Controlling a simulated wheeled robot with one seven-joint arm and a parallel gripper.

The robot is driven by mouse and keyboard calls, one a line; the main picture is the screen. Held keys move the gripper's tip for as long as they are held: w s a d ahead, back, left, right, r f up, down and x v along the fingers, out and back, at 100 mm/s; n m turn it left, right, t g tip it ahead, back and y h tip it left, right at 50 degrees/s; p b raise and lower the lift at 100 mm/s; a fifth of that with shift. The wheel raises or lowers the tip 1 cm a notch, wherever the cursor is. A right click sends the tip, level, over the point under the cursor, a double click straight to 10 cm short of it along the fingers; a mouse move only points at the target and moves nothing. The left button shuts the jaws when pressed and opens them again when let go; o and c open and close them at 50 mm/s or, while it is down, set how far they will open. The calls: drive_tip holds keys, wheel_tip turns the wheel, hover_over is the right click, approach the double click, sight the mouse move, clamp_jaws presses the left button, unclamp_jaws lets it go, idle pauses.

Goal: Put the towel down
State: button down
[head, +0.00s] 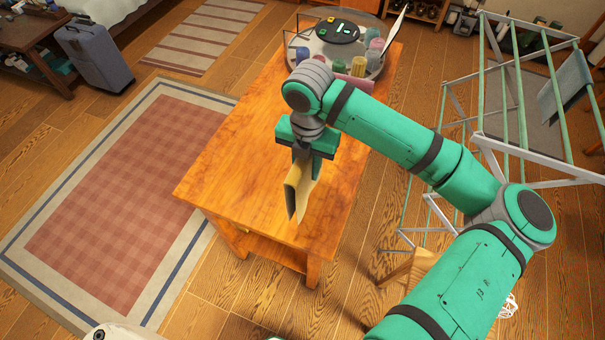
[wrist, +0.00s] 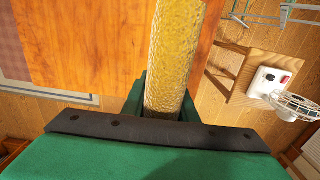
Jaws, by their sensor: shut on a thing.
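A yellow towel (head: 298,189) hangs from my gripper (head: 303,155) in the head view. Its lower end looks folded, with a darker, shadowed side. It hangs over the wooden table (head: 230,175); I cannot tell whether its lower end touches the tabletop. In the wrist view, the textured yellow towel (wrist: 175,60) runs up from between the green jaws (wrist: 165,105), which are shut on it. The wooden tabletop (wrist: 85,45) lies behind it.
The table's near left part is bare. A drying rack (head: 510,100) stands to the right, with a grey cloth (head: 566,85) on it. A wooden stool (wrist: 240,75) is beside the table.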

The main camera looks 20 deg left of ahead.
sight(306, 174)
drive_tip(key=shift+a+f, duration=0.25)
drive_tip(key=shift+f, duration=0.9)
drive_tip(key=shift+a+f, duration=0.2)
drive_tip(key=shift+f, duration=1)
drive_tip(key=c, duration=1.4)
unclamp_jaws()
drive_tip(key=shift+c, duration=0.2)
wheel_tip(306, 174, up, 12)
drive_tip(key=shift+r, duration=0.15)
